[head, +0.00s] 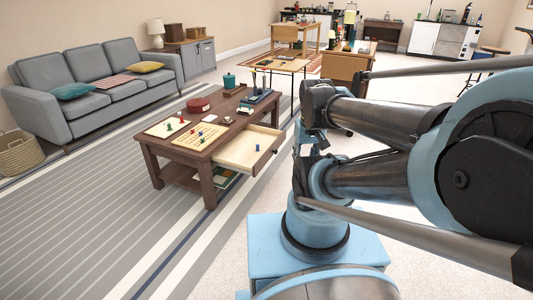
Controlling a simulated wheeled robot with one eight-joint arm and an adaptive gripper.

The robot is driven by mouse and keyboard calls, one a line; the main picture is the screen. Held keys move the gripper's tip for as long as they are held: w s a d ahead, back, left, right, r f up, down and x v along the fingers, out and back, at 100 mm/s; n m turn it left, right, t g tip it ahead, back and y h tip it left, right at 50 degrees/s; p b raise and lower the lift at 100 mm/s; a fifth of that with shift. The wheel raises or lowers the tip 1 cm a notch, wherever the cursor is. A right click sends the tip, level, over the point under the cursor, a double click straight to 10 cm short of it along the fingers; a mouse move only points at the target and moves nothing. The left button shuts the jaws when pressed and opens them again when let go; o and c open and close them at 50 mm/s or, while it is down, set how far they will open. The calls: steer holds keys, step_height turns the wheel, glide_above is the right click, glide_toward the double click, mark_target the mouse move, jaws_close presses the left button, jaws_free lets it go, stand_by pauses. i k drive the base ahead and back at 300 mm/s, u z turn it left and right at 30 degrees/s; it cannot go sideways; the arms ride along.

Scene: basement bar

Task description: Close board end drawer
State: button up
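The low dark-wood table (196,158) stands left of my arm. A drawer (236,160) with a pale inside is pulled out from its right long side, near the end with the game boards. A small blue piece (257,148) is in the drawer. The drawer's dark front (268,155) faces my arm, with clear floor between them. My gripper (308,143) seems to be the small dark and blue part below the wrist, right of the drawer and apart from it. My arm hides much of it, and its fingers cannot be made out.
Two game boards (200,137) with pieces, a round red box (198,105) and a teal pot (229,81) are on the tabletop. A grey sofa (100,85) is behind at left. A desk (280,66) stands farther back. Striped rug (90,220) lies open at left.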

mark_target(239, 154)
steer(key=u, duration=0.1)
steer(key=i, duration=1)
steer(key=z, duration=0.1)
